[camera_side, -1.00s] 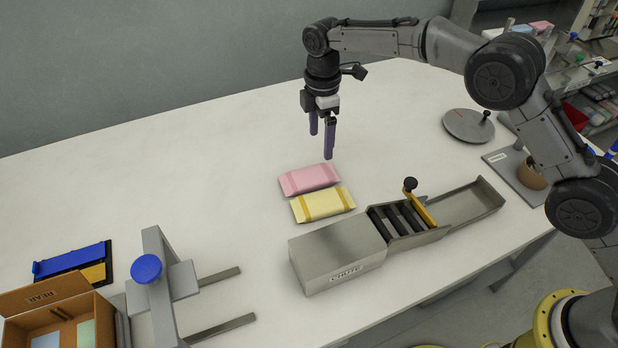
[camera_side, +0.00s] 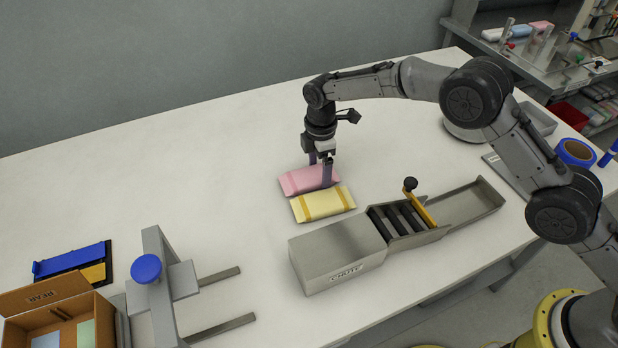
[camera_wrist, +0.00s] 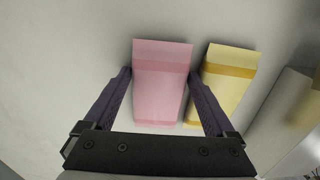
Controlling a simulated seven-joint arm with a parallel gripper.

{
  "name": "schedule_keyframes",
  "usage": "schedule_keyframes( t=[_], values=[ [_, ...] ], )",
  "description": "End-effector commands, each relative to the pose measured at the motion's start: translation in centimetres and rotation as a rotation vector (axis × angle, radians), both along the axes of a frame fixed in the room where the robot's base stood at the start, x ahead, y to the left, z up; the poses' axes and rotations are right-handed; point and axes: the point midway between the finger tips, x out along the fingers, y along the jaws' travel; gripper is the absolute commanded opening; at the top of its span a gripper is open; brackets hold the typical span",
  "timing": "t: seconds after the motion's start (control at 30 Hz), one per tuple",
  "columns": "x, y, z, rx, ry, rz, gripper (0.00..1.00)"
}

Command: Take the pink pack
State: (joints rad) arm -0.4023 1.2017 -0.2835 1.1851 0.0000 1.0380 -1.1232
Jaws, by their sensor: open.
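The pink pack (camera_side: 302,181) lies flat on the white table, just behind the yellow pack (camera_side: 324,204) in the side view. My gripper (camera_side: 321,172) is low over the pink pack, pointing down with its purple fingers open. In the wrist view the pink pack (camera_wrist: 161,88) lies between the two open fingers (camera_wrist: 160,82), one along each side. The right finger is in the narrow space between the pink pack and the yellow pack (camera_wrist: 226,80). I cannot tell whether the fingers touch the pink pack.
A metal chute (camera_side: 338,254) with black rollers and a yellow-armed lever (camera_side: 420,206) stands front right of the packs. A cardboard box (camera_side: 60,312) and a grey frame with a blue knob (camera_side: 146,268) are at front left. The table behind and left is clear.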

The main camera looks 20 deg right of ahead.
Motion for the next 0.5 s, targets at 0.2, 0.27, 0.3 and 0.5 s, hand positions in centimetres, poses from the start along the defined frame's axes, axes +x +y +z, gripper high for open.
schedule_keyframes(
  t=[0.2,0.27,0.3,0.5],
  values=[
    [0.0,0.0,0.04,0.0,0.0,0.0,0.76],
    [0.0,0.0,0.04,0.0,0.0,0.0,0.65],
    [0.0,0.0,0.05,0.0,0.0,0.0,0.58],
    [0.01,0.0,0.07,0.0,0.0,0.0,0.29]
  ],
)
